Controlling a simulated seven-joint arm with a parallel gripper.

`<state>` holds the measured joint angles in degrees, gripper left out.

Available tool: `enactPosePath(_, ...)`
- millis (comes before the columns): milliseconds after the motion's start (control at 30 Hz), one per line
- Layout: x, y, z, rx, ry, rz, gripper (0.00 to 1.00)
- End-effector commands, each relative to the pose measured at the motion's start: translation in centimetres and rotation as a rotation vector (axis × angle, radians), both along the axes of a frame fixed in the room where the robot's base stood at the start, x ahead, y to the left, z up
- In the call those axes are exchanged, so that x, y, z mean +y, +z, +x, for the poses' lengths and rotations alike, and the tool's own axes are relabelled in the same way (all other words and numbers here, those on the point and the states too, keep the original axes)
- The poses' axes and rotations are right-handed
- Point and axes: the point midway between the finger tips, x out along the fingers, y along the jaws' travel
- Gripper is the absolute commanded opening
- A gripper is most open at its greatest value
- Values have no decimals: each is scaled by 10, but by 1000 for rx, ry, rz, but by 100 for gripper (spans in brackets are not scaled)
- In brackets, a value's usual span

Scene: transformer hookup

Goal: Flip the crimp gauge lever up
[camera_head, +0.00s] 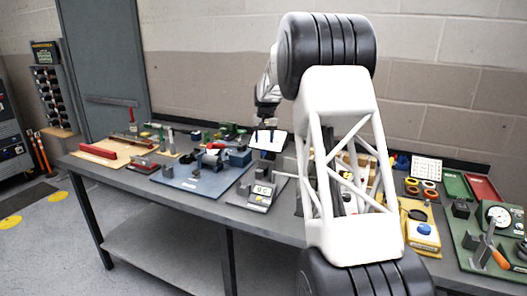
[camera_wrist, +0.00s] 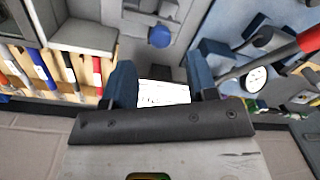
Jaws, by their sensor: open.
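My gripper (camera_head: 267,118) hangs over the middle of the bench in the head view. In the wrist view its two blue fingers (camera_wrist: 161,82) are apart with nothing held between them. A grey fixture with a small digital display (camera_head: 262,191) stands below and in front of it; this looks like the crimp gauge, but I cannot read a label. In the wrist view a grey device (camera_wrist: 190,12) with a round blue knob (camera_wrist: 160,36) lies beyond the fingertips, apart from them. I cannot tell whether that knob belongs to the gauge lever, or how the lever is set. My arm hides part of the bench.
A white printed card (camera_wrist: 163,93) shows behind the fingers. A blue board (camera_head: 190,181) with a red-handled tool lies to the left. A wooden rack of coloured-handle tools (camera_wrist: 65,72) is left in the wrist view. A yellow box (camera_head: 420,232) and green board (camera_head: 480,262) stand right.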

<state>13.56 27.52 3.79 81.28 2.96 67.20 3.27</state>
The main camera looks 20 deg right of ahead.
Motion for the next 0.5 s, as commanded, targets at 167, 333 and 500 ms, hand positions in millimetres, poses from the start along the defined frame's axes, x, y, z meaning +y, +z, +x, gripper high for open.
enactPosePath(167,1,-23,0,2,0,1,53)
enactPosePath(333,2,-42,1,2,0,1,53)
enactPosePath(500,3,-54,1,1,0,0,53)
